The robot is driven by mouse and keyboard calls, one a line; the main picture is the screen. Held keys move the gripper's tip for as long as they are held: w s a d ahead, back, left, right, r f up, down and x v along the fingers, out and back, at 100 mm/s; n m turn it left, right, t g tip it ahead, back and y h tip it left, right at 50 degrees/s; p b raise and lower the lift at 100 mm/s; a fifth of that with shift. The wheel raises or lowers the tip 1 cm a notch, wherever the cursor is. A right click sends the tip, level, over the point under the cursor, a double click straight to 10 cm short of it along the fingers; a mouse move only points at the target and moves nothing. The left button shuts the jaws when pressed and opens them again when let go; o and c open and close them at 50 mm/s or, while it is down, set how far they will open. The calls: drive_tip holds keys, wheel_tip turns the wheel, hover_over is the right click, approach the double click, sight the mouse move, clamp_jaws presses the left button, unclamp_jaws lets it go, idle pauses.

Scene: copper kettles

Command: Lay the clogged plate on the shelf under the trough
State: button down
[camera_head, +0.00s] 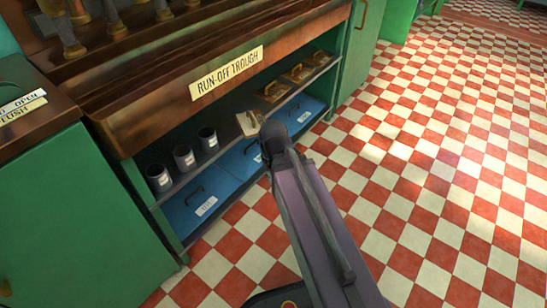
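The wooden run-off trough (150,75) carries a "RUN-OFF TROUGH" label, with an open shelf (222,141) beneath it. A pale tan plate (247,124) with a dark handle is at the shelf's front, just left of my gripper (265,127). I cannot tell whether it rests on the shelf or is held, or whether it is clogged. My arm reaches up from the bottom, and its dark wrist hides the fingers. Several brown plates with handles, one of them here (275,91), lie farther right on the same shelf.
Three dark cups (184,157) with pale labels stand on the shelf's left part. Blue handled boxes (197,203) fill the level below. Green cabinets (75,215) flank the unit. The red and white checkered floor (430,150) is clear to the right.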

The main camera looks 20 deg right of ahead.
wheel_tip(320, 180, up, 6)
drive_tip(key=p, duration=0.5)
drive_tip(key=shift+f, duration=0.2)
